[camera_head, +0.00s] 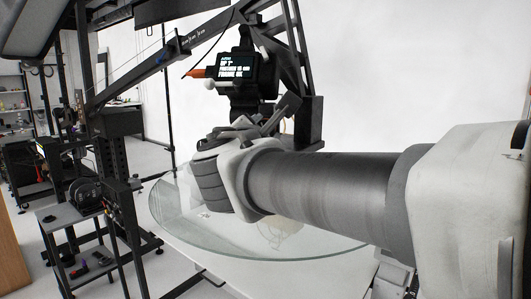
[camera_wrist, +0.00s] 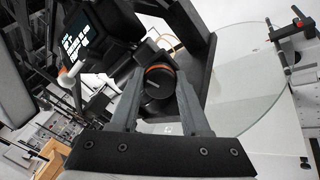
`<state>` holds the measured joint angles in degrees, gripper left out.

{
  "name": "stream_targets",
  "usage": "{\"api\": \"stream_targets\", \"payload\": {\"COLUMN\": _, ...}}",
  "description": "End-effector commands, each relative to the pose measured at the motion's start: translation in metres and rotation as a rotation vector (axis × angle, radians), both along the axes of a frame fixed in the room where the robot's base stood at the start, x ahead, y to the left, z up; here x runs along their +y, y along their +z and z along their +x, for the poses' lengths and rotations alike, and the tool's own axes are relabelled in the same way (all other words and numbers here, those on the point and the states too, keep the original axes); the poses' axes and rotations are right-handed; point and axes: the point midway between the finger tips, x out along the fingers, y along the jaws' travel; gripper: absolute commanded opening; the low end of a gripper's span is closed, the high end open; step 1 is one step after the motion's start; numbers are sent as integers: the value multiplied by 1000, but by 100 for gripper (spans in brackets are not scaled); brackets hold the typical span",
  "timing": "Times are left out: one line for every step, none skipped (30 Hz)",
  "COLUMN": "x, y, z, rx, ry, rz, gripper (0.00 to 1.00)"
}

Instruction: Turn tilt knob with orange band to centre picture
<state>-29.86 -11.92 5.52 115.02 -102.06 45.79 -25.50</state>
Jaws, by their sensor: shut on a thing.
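The tilt knob (camera_wrist: 158,80) is a dark round knob with an orange band around it, in the upper middle of the wrist view. My gripper (camera_wrist: 161,76) has one finger on each side of the knob and is shut on it. In the head view my arm and wrist hide the knob. The camera head carries a small screen (camera_head: 238,66) with white text; its last line seems to read "FRAME OK" and an upper line "UP 1°". The screen also shows tilted in the wrist view (camera_wrist: 76,42), its text too small to read.
A round glass turntable (camera_head: 165,215) lies below my wrist. A black boom (camera_head: 160,62) and a dark support frame (camera_head: 307,122) stand close around the camera head. A low side table (camera_head: 70,215) stands at the left.

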Motion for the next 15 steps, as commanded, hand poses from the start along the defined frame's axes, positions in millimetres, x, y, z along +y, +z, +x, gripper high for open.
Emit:
{"api": "stream_targets", "payload": {"x": 0, "y": -6, "z": 0, "rx": -6, "ry": -1, "rz": 34, "gripper": 0}}
{"api": "stream_targets", "payload": {"x": 0, "y": -5, "z": 0, "rx": -10, "ry": 0, "rz": 52, "gripper": 0}}
{"api": "stream_targets", "payload": {"x": 0, "y": -5, "z": 0, "rx": -13, "ry": -1, "rz": 74, "gripper": 0}}
{"api": "stream_targets", "payload": {"x": 0, "y": -5, "z": 0, "rx": -14, "ry": 0, "rz": 89, "gripper": 0}}
{"api": "stream_targets", "payload": {"x": 0, "y": -5, "z": 0, "rx": -17, "ry": 0, "rz": 103, "gripper": 0}}
{"api": "stream_targets", "payload": {"x": 0, "y": -4, "z": 0, "rx": -19, "ry": 0, "rz": 119, "gripper": 0}}
{"api": "stream_targets", "payload": {"x": 0, "y": -4, "z": 0, "rx": -21, "ry": 1, "rz": 132, "gripper": 0}}
{"api": "stream_targets", "payload": {"x": 0, "y": -4, "z": 0, "rx": -22, "ry": 1, "rz": 142, "gripper": 0}}
{"api": "stream_targets", "payload": {"x": 0, "y": -3, "z": 0, "rx": -24, "ry": 1, "rz": 154, "gripper": 0}}
{"api": "stream_targets", "payload": {"x": 0, "y": -3, "z": 0, "rx": -26, "ry": 1, "rz": 162, "gripper": 0}}
{"api": "stream_targets", "payload": {"x": 0, "y": -3, "z": 0, "rx": -27, "ry": 1, "rz": 169, "gripper": 0}}
{"api": "stream_targets", "payload": {"x": 0, "y": -2, "z": 0, "rx": -28, "ry": 0, "rz": 178, "gripper": 0}}
{"api": "stream_targets", "payload": {"x": 0, "y": -2, "z": 0, "rx": -28, "ry": 0, "rz": 183, "gripper": 0}}
{"api": "stream_targets", "payload": {"x": 0, "y": -2, "z": 0, "rx": -29, "ry": 0, "rz": 187, "gripper": 0}}
{"api": "stream_targets", "payload": {"x": 0, "y": -2, "z": 0, "rx": -30, "ry": 0, "rz": 191, "gripper": 0}}
